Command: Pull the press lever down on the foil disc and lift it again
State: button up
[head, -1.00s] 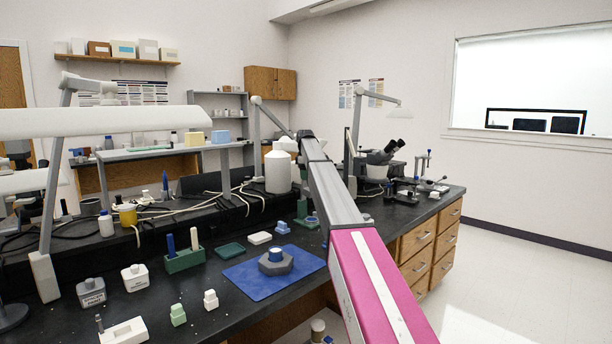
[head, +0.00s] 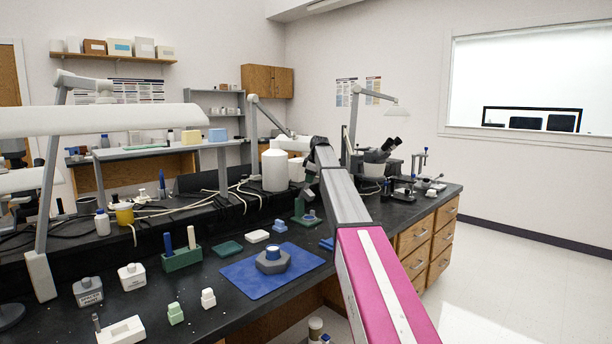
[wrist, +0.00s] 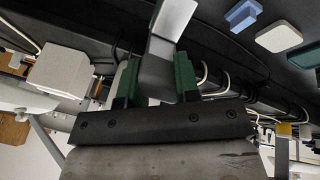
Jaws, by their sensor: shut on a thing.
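The green press (head: 299,207) stands on the bench beyond the blue mat, partly behind my arm. A small round grey-blue piece (head: 309,217) sits on its base; I cannot tell whether it is the foil disc. The grey press lever (wrist: 163,50) shows large in the wrist view, between the two green fingers of my gripper (wrist: 157,80). My gripper is shut on the lever, above the press base. In the head view, the gripper (head: 311,179) is small and dark, and the arm hides part of it.
The blue mat (head: 235,276) with a grey holder (head: 274,261) lies in front of the press. A blue block (head: 280,226), a white block (head: 257,236) and a green tray (head: 229,248) lie to its left. A white bottle (head: 275,170) and microscope (head: 378,157) stand behind.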

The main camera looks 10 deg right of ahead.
jog(key=s+d+f+t+y, duration=0.2)
jog(key=s+f+t, duration=0.1)
jog(key=f+t, duration=0.1)
jog(key=s+d+f+t+y, duration=0.2)
jog(key=s+f+t+y, duration=0.1)
jog(key=f, duration=0.3)
jog(key=shift+d+f+m+t+y, duration=0.3)
jog(key=shift+f+t, duration=0.1)
jog(key=shift+t, duration=0.3)
jog(key=shift+s, duration=0.1)
jog(key=o, duration=0.9)
jog(key=s+a+r, duration=0.1)
jog(key=a+r, duration=0.2)
jog(key=s+a+r, duration=0.2)
jog(key=a+r, duration=0.2)
jog(key=s+a+r, duration=0.2)
jog(key=a+r, duration=0.1)
jog(key=r, duration=0.1)
jog(key=shift+s+a, duration=0.1)
jog(key=shift+a, duration=0.2)
